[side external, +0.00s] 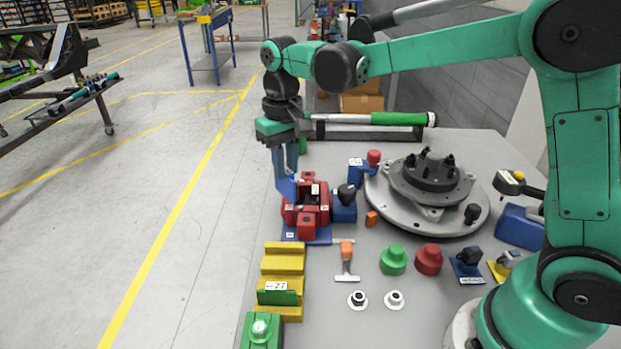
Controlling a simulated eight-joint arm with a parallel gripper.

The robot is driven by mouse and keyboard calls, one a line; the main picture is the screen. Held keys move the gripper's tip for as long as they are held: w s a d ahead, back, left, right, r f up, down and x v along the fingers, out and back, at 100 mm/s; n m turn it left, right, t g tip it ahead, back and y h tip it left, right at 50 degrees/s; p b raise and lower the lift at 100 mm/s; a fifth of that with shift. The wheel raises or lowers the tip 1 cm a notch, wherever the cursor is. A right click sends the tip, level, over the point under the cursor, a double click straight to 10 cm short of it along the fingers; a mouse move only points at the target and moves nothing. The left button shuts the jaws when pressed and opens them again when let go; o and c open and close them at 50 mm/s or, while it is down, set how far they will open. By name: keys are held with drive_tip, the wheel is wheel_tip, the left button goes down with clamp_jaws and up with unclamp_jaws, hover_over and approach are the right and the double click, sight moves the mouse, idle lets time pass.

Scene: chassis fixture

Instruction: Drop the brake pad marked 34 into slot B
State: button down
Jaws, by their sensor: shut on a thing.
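My gripper (285,168) points down at the back left of the table, shut on a blue plate-like piece (286,188), which looks like a brake pad. No number can be read on it. The piece is tilted and shows close to the left of a red block fixture (306,227); I cannot tell whether they touch. A yellow stepped rack (284,264) stands in front of the fixture. A green pad marked 27 (277,298) sits in its front part. No slot letter can be read on the rack.
A green block (262,331) stands before the rack. An orange-handled tool (347,260), green knob (393,260) and red knob (428,259) are to the right. A round grey chassis plate (427,208) fills the back right. The table's left edge is close to the rack.

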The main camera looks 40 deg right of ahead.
drive_tip(key=w+d+r+m, duration=0.2)
drive_tip(key=d+m, duration=0.3)
drive_tip(key=m, duration=0.3)
drive_tip(key=shift+w+a+f, duration=0.1)
drive_tip(key=shift+a+f, duration=0.05)
drive_tip(key=shift+f, duration=2.05)
drive_tip(key=shift+f, duration=0.15)
drive_tip(key=shift+f, duration=1)
drive_tip(key=shift+f, duration=0.15)
drive_tip(key=shift+f, duration=0.65)
drive_tip(key=shift+f, duration=0.8)
drive_tip(key=c, duration=1.1)
unclamp_jaws()
